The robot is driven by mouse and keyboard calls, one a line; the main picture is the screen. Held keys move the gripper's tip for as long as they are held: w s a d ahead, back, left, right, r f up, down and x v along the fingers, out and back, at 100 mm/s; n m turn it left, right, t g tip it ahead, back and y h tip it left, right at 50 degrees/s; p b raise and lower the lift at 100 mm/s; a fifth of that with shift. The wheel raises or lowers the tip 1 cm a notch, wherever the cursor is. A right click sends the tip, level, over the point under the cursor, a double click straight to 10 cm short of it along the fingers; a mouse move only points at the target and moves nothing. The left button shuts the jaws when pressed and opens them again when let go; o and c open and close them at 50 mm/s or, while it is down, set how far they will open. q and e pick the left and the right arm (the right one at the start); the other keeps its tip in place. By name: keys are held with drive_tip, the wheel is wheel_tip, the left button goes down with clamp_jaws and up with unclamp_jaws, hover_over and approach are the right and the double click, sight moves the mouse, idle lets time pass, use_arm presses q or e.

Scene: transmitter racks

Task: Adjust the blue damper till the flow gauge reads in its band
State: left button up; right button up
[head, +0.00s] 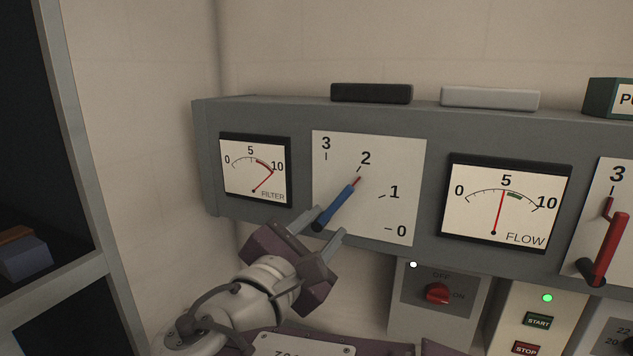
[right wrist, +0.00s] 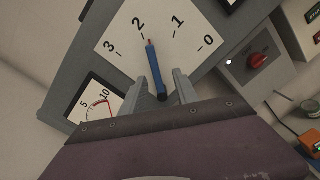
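The blue damper lever (head: 338,205) sits on a white dial plate (head: 395,155) marked 0 to 3, its red tip pointing at about 2. The flow gauge (head: 480,215) is right of it; its red needle stands at about 5, just left of the short green band. My right gripper (head: 322,224) is at the lever's lower end, fingers apart on either side. In the right wrist view the blue lever (right wrist: 155,72) runs between the fingertips (right wrist: 163,82), with gaps visible; I see no firm grip. My left gripper is not in view.
A filter gauge (head: 254,172) is at the left, its needle near 10. A red lever (head: 602,245) is at the right edge. Below are a red OFF/ON knob (head: 438,293) and START (head: 538,321) and STOP (head: 527,348) buttons. A dark block (head: 371,93) lies on the panel top.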

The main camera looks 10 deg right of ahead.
sight(334, 207)
drive_tip(key=shift+t+y, duration=0.3)
drive_tip(key=shift+y, duration=0.1)
drive_tip(key=p+x, duration=0.1)
drive_tip(key=x, duration=0.1)
drive_tip(key=p+x, duration=0.1)
drive_tip(key=x, duration=0.1)
drive_tip(key=p+x, duration=0.1)
drive_tip(key=x, duration=0.2)
drive_tip(key=shift+w+a+r+p, duration=0.2)
drive_tip(key=shift+a+r+p, duration=0.05)
drive_tip(key=shift+p, duration=0.05)
drive_tip(key=shift+w+d+f+n, duration=0.2)
drive_tip(key=shift+w+d+n, duration=0.1)
drive_tip(key=shift+w, duration=0.15)
clamp_jaws()
idle(0.4)
